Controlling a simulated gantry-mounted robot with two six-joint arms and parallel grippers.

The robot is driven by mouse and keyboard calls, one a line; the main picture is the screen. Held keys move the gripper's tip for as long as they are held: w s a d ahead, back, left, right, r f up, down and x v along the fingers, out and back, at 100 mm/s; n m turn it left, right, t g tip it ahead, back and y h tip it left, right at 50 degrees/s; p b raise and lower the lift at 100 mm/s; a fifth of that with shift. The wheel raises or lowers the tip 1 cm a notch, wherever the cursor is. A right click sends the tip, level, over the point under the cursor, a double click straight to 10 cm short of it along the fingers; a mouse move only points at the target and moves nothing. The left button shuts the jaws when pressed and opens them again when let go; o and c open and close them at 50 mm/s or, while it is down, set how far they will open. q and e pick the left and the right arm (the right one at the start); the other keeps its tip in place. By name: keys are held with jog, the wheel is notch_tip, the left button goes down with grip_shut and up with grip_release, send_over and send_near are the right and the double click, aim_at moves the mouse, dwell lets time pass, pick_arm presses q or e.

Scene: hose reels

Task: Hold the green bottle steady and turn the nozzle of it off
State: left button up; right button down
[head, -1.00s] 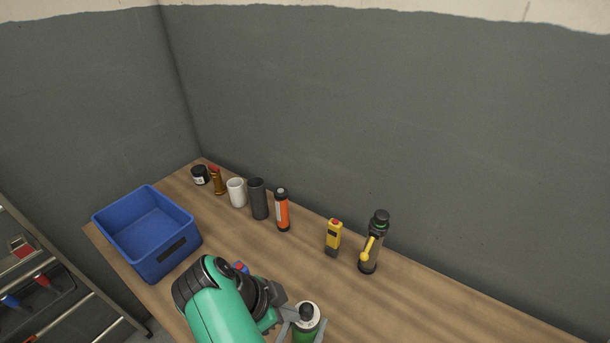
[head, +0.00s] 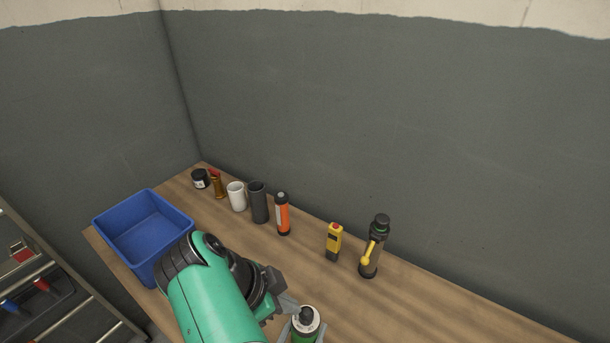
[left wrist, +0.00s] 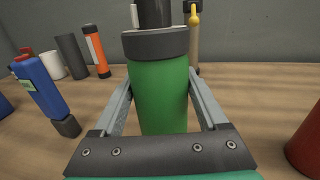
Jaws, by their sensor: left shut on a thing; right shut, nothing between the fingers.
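The green bottle (left wrist: 160,95) stands upright in the left wrist view, with a dark grey collar (left wrist: 155,43) and a black top part that runs out of the picture. My left gripper (left wrist: 160,100) is shut on its green body, one finger along each side. I cannot tell the nozzle's setting. My right gripper does not show.
A blue bin (head: 145,225) stands at the left.

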pick_arm(q)
jog(key=shift+f, duration=0.25)
jog(key=o, duration=1.3)
jog(key=shift+o, duration=1.4)
jog(key=shift+r, duration=0.1)
jog(key=shift+s, duration=0.15)
